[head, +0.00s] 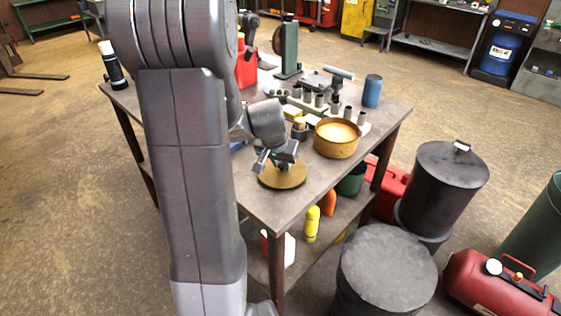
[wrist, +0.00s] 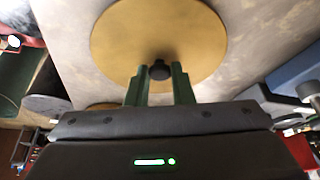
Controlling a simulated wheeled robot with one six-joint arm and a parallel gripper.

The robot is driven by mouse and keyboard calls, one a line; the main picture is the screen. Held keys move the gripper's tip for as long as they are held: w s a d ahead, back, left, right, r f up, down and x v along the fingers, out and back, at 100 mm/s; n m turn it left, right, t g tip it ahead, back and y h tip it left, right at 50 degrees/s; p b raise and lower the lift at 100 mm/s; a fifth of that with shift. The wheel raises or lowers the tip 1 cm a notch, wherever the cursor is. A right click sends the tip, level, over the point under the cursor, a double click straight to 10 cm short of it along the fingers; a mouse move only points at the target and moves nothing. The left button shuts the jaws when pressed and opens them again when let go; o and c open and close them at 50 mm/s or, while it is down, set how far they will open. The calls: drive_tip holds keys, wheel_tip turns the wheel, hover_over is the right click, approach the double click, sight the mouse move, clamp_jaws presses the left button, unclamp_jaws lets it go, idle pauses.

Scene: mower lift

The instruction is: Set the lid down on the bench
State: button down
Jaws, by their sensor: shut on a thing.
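The lid (head: 284,179) is a flat, round, brass-coloured disc with a black knob at its centre. It is level over the near part of the bench (head: 278,207), to the left of and nearer than the round pot (head: 336,143). My gripper (head: 277,163) is above the lid. In the wrist view my gripper's green fingers (wrist: 160,78) are on either side of the knob, and the lid (wrist: 158,28) fills the upper middle. I cannot tell whether the lid's underside touches the bench. My gripper hides part of the lid in the head view.
The brass-coloured pot stands open, with pale contents. Behind it are a row of grey cylinders (head: 335,108) and a blue can (head: 372,91). A black drum (head: 442,185) stands right of the bench. The bench's near corner is clear.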

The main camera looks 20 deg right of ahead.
drive_tip(key=shift+f, duration=0.2)
drive_tip(key=c, duration=1.3)
unclamp_jaws()
drive_tip(key=shift+o, duration=0.2)
drive_tip(key=shift+r, duration=0.2)
drive_tip(key=shift+r, duration=0.2)
drive_tip(key=v, duration=1.1)
drive_tip(key=shift+s+a+r, duration=0.15)
drive_tip(key=shift+a+r, duration=0.05)
drive_tip(key=shift+r, duration=0.05)
